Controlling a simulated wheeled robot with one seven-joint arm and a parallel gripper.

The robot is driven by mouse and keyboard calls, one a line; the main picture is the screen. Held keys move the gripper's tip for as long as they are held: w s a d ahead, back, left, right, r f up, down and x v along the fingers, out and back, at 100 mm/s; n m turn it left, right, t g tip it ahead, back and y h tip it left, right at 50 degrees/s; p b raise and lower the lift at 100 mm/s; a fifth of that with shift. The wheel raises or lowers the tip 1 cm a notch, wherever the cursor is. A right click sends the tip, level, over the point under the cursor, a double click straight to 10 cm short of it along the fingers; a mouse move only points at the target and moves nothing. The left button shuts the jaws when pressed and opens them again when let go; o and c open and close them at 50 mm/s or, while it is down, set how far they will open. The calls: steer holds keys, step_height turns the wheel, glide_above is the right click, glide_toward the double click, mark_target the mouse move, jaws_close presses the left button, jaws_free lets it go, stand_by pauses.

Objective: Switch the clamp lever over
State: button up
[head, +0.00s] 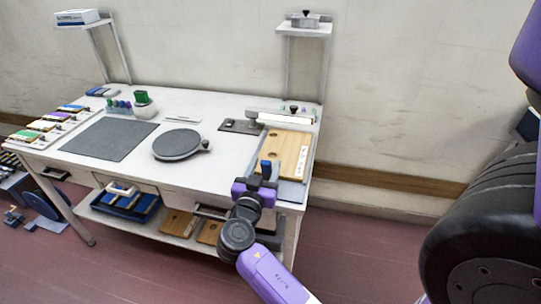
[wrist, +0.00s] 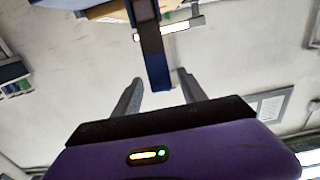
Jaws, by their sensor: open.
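The clamp lever (wrist: 152,55) shows in the wrist view as an upright blue bar with a dark band, running from the top edge down to between my fingers. In the head view its blue handle (head: 265,168) stands at the front of the wooden board at the table's right end. My gripper (head: 268,177) is right at this handle and partly hides its lower part. In the wrist view my gripper (wrist: 160,80) is open, one finger on each side of the lever's end, with gaps visible on both sides. The clamp's base is hidden.
The wooden board (head: 285,144) lies at the right end of the white table (head: 190,107). A round grey turntable (head: 177,143) and a dark mat (head: 108,139) lie further left. Shelf posts rise at the back. Open floor lies to the table's right.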

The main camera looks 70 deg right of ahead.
steer(key=shift+w+d+p, duration=0.2)
steer(key=shift+d+p, duration=0.3)
steer(key=shift+d, duration=1.75)
jaws_close()
